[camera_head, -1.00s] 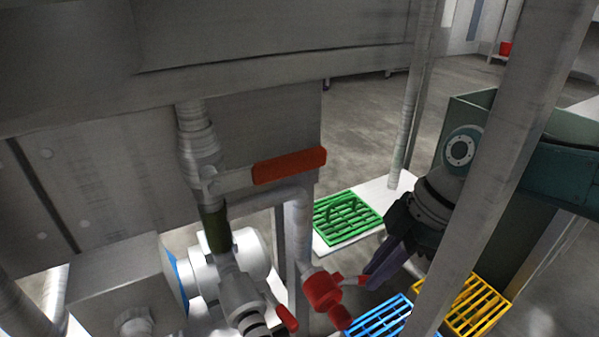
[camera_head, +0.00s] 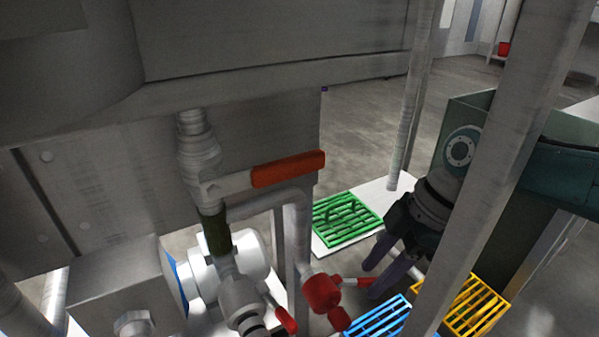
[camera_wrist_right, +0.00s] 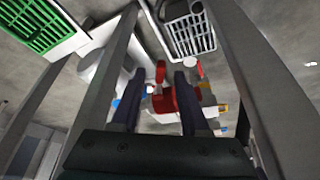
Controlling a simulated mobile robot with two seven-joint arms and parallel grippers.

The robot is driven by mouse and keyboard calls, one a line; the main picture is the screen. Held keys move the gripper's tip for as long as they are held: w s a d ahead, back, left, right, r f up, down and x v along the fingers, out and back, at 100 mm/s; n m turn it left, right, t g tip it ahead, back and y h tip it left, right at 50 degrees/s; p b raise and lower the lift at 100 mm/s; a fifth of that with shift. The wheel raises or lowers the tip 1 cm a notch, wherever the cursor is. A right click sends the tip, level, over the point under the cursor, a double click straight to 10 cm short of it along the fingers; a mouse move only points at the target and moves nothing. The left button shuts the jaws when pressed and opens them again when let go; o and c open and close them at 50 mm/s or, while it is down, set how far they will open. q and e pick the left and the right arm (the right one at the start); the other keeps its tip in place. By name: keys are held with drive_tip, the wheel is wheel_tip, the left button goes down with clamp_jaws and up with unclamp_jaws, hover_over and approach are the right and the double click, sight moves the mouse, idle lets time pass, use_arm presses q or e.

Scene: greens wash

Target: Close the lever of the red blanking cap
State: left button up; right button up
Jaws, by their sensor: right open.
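In the right wrist view the cap (camera_wrist_right: 165,102) shows beyond and between the fingers, and a red lever piece (camera_wrist_right: 160,72) lies between the fingertips. My right gripper (camera_head: 369,281) is open, its two purple-grey fingers spread around the lever's outer end. I cannot tell whether either finger touches it. My left gripper is not in view.
A valve with a long red handle (camera_head: 288,169) is above the cap. A second red lever (camera_head: 285,319) is on the coupling to the left. A grey post (camera_head: 505,150) crosses in front of my right arm. Green (camera_head: 346,221), blue (camera_head: 378,318) and yellow (camera_head: 475,306) grates lie below.

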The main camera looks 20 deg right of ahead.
drive_tip(key=p+v, duration=0.5)
drive_tip(key=v, duration=0.4)
drive_tip(key=shift+r, duration=0.3)
